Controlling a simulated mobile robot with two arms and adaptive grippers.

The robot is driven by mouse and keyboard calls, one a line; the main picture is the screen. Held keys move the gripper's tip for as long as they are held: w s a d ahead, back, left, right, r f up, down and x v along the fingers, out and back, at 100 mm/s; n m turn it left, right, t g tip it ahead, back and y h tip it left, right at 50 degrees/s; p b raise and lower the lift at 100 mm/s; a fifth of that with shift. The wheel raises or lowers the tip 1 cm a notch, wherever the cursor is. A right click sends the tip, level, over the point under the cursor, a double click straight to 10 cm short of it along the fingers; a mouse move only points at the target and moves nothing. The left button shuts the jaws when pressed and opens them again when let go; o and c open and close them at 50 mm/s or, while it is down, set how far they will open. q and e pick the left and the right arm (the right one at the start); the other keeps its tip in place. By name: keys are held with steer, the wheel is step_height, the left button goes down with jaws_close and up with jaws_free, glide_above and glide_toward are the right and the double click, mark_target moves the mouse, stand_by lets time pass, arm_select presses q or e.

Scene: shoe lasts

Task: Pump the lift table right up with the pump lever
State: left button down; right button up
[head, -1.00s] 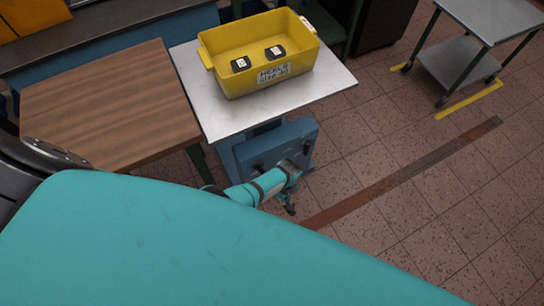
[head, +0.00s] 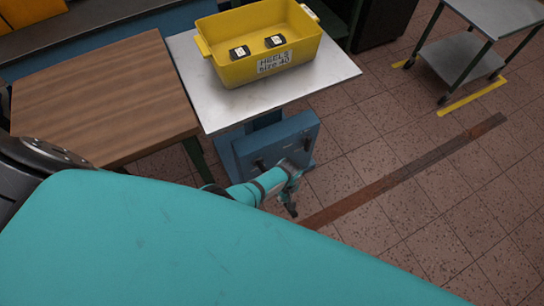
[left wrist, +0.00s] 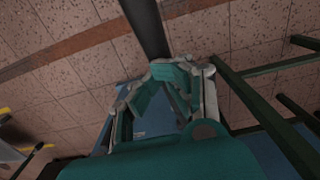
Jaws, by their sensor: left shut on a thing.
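The lift table has a bare steel top (head: 225,112) over a blue column and a blue front body (head: 280,143). A yellow bin (head: 290,68) labelled HEELS size 40 stands on the top. My left gripper (head: 293,207) is low in front of the blue body, at the front right of the table, partly hidden by its own wrist. In the left wrist view its fingers (left wrist: 172,82) are closed around the pump lever, a dark bar (left wrist: 148,25). The lever's lower part is hidden. My right gripper is not in view.
A wooden bench (head: 95,100) stands close on the left of the lift table. Two black heel pieces lie in the bin. A grey trolley (head: 490,20) stands at the far right by yellow floor marks. The tiled floor (head: 400,200) to the right is clear.

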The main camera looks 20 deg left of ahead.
arm_select(q)
step_height(320, 180, down, 7)
steer(key=s+d+b, duration=0.1)
steer(key=s+b, duration=0.1)
steer(key=b, duration=0.3)
steer(key=shift+d+f, duration=0.2)
steer(key=shift+d, duration=0.05)
steer(key=shift+s, duration=0.1)
step_height(320, 180, down, 4)
steer(key=b, duration=0.4)
steer(key=r+p, duration=0.5)
steer(key=w+a+r+p, duration=0.1)
steer(key=r+p, duration=0.3)
steer(key=r, duration=0.1)
steer(key=w+a+r+p, duration=0.1)
steer(key=r+p, duration=0.4)
steer(key=shift+r+p, duration=0.3)
steer(key=shift+p, duration=0.05)
steer(key=shift+d+f, duration=0.1)
steer(key=shift+f, duration=0.05)
